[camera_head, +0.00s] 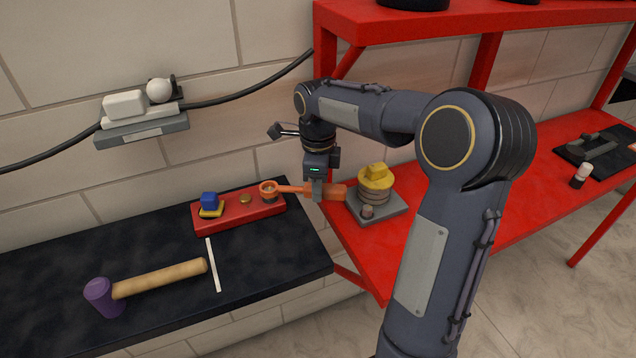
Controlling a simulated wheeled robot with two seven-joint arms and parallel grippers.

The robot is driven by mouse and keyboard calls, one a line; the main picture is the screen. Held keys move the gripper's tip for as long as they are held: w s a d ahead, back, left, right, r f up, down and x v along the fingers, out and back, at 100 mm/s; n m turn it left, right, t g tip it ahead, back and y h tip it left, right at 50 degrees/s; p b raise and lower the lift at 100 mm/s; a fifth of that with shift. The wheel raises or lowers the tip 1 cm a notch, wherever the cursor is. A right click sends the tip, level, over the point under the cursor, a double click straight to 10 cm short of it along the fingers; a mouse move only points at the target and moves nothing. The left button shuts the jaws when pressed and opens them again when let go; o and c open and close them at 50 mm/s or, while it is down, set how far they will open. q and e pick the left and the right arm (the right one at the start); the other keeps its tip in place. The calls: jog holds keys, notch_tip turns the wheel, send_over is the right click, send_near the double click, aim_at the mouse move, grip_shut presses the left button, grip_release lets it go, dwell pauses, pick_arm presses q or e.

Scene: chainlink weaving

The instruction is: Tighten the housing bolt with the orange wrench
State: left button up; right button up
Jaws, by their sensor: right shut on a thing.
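My right gripper (316,190) points down and is shut on the orange wrench (334,192), near its thick handle. The wrench lies about level and reaches left, and its ring end (268,186) is at the right end of the red housing block (238,216). A dark round part shows at the ring; I cannot tell whether the ring is seated around a bolt there or just above it. A small brass-coloured round piece (245,198) sits mid-block, and a blue cube on a yellow piece (210,203) sits at its left end. My left gripper is not in view.
A purple-headed mallet (160,279) and a white strip (213,264) lie on the dark bench (60,255). Right of the gripper, a grey base with a yellow-topped stack (375,183) stands on the red shelf (520,202). A cable and wall box (140,129) are behind.

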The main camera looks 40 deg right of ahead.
jog(key=shift+f+b, duration=0.35)
jog(key=shift+f, duration=0.35)
jog(key=o, duration=0.5)
grip_shut()
